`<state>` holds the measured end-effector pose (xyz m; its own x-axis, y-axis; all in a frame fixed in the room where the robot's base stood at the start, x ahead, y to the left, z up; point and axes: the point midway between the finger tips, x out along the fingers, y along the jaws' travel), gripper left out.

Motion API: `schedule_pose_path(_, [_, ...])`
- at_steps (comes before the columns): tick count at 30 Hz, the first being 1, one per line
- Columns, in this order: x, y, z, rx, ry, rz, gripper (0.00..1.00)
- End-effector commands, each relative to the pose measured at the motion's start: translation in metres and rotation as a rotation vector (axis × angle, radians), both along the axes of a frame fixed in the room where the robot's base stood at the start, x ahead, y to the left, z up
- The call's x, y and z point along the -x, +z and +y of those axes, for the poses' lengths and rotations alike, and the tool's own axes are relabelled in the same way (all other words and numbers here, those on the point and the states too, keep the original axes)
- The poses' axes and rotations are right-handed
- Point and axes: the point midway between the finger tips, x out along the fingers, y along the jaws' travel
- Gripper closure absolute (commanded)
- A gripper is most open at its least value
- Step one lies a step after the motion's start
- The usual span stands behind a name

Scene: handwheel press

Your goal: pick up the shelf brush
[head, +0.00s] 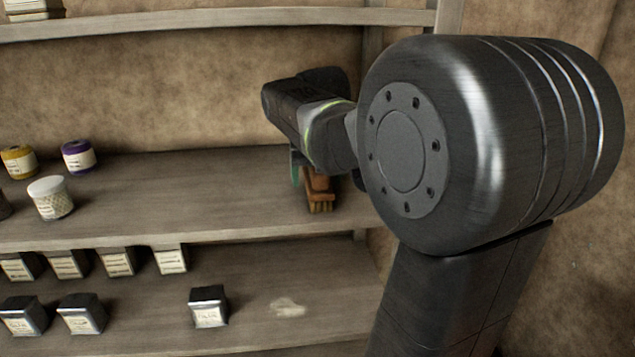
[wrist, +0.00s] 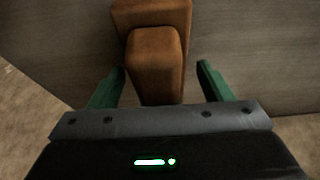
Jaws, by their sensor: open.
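The shelf brush (head: 320,199) stands on the upper of the two lower shelves, near its right end, with an orange-brown body and tan bristles pointing down. My arm and gripper partly hide it in the head view. In the wrist view its brown wooden handle (wrist: 155,60) lies between the two green fingers of my gripper (wrist: 161,85), with a gap on both sides. My gripper is open and does not visibly touch the brush. The bristles are hidden in the wrist view.
The shelf board (head: 200,195) is bare left of the brush. A white-lidded pot (head: 50,198), a purple-topped jar (head: 78,156) and a yellow jar (head: 19,161) stand at its left. Several dark labelled boxes (head: 208,306) stand on the shelf below. Another shelf (head: 220,17) runs above.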

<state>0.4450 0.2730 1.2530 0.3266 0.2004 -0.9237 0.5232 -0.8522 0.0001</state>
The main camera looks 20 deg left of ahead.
Motion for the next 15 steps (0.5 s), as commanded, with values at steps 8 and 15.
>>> schedule_pose_path(8, [0.0,0.0001,0.0,0.0,0.0,0.0,0.69])
schedule_pose_path(15, [-0.0002,0.0006,0.0001,-0.001,0.0,-0.001,0.84])
